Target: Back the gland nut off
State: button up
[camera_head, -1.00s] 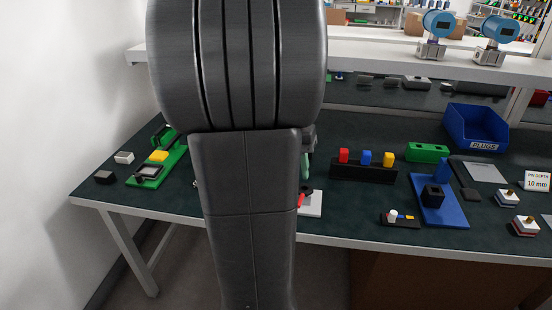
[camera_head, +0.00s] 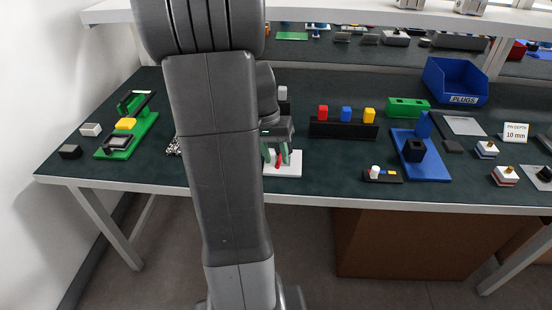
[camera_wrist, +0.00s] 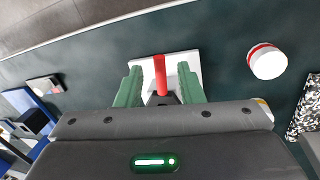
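A white plate (camera_head: 291,168) lies on the bench near its front edge, partly hidden by my arm. It also shows in the wrist view (camera_wrist: 180,63). A red bar (camera_wrist: 160,75) stands out over the plate in the wrist view, with a dark part (camera_wrist: 161,98) at its near end. My gripper (camera_wrist: 160,82) has green fingers, one on each side of the red bar, with gaps between. It is open over the plate in the head view too (camera_head: 277,157). I cannot tell for sure which part is the gland nut.
A white cylinder with a red band (camera_wrist: 267,61) stands beside the plate. A black holder (camera_head: 343,131) with red, blue and yellow blocks is behind to the right. A blue fixture (camera_head: 428,164) and blue PLUGS bin (camera_head: 455,82) are farther right. A green fixture (camera_head: 122,145) is at left.

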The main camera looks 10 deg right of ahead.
jog(key=shift+f, duration=0.45)
grip_shut()
